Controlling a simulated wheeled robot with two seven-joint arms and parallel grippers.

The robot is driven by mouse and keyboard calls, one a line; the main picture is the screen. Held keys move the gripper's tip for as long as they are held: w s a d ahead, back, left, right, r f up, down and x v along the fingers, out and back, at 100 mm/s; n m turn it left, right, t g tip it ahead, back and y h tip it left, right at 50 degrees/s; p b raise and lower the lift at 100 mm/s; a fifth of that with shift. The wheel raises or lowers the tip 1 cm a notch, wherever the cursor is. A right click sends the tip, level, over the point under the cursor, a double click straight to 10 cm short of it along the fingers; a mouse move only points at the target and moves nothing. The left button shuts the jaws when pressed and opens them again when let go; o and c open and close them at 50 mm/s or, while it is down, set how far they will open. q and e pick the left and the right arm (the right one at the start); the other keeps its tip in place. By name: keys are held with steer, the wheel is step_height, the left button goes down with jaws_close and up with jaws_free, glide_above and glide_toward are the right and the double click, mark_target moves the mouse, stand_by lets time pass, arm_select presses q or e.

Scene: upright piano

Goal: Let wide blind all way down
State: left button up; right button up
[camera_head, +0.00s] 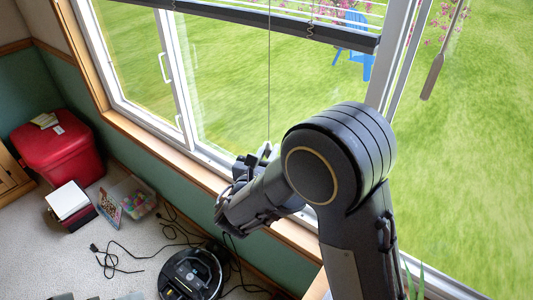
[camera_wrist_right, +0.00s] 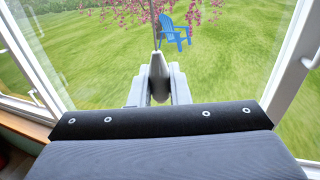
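The wide blind (camera_head: 285,20) is at the top of the head view, its dark bottom rail across the upper part of the window. A thin pull cord (camera_head: 268,90) hangs from it to my right gripper (camera_head: 262,155), which is in front of the window just above the sill. In the right wrist view the cord ends in a grey tapered pull (camera_wrist_right: 158,76) between the two pale fingers of my right gripper (camera_wrist_right: 160,88). The fingers look closed on this pull. I cannot make out my left gripper.
Another grey pull (camera_head: 432,77) hangs at the right window pane. Below the wooden sill (camera_head: 165,143) a robot vacuum (camera_head: 192,273), cables, a clear bin (camera_head: 135,196), books (camera_head: 70,204) and a red box (camera_head: 58,145) are on the floor. A blue chair (camera_wrist_right: 175,33) stands outside.

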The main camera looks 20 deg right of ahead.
jaws_close()
steer(key=shift+w, duration=0.1)
steer(key=w+a, duration=0.1)
steer(key=w, duration=0.1)
steer(key=w+a, duration=0.1)
steer(key=a, duration=0.1)
steer(key=shift+w+a+f, duration=0.1)
steer(key=shift+w+f, duration=0.3)
step_height(320, 180, up, 9)
steer(key=p, duration=0.6)
steer(key=shift+p, duration=0.3)
